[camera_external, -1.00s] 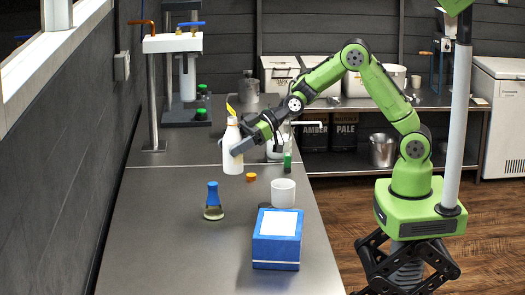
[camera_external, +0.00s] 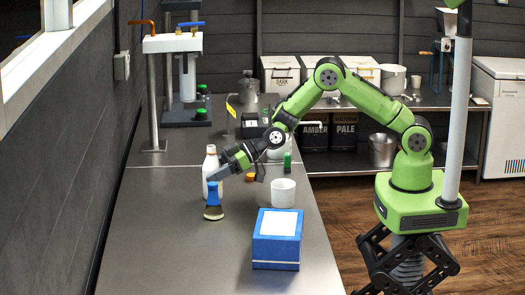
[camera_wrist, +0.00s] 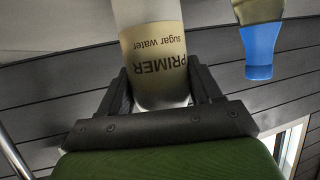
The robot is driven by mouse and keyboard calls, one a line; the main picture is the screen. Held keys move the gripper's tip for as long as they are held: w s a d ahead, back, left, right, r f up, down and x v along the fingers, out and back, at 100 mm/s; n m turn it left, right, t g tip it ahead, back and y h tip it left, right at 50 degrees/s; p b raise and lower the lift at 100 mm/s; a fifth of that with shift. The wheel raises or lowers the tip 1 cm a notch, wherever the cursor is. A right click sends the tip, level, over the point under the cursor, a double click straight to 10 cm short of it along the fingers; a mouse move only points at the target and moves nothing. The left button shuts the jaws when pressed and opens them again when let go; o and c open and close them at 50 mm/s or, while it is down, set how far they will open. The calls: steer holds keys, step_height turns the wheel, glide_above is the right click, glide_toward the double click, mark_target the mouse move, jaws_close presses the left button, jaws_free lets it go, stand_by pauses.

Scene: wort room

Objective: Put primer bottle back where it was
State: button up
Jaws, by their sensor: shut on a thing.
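The primer bottle (camera_external: 210,165) is white with a pale cap and stands upright in the external view, just behind a small flask with a blue top (camera_external: 213,200). My gripper (camera_external: 222,172) is shut on the bottle from the right. In the wrist view the bottle (camera_wrist: 155,45) sits between both fingers, and its label reads PRIMER sugar water, upside down. The flask hides the bottle's lower end, so I cannot tell whether its base touches the bench. The flask also shows in the wrist view (camera_wrist: 258,45), to the right of the bottle.
A white cup (camera_external: 283,193), a blue box (camera_external: 277,240), an orange cap (camera_external: 250,177) and a green-topped bottle (camera_external: 287,160) stand to the right on the steel bench (camera_external: 150,245). A capping press (camera_external: 187,90) is at the back. The front left of the bench is clear.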

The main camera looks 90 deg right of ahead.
steer(key=o, duration=1.2)
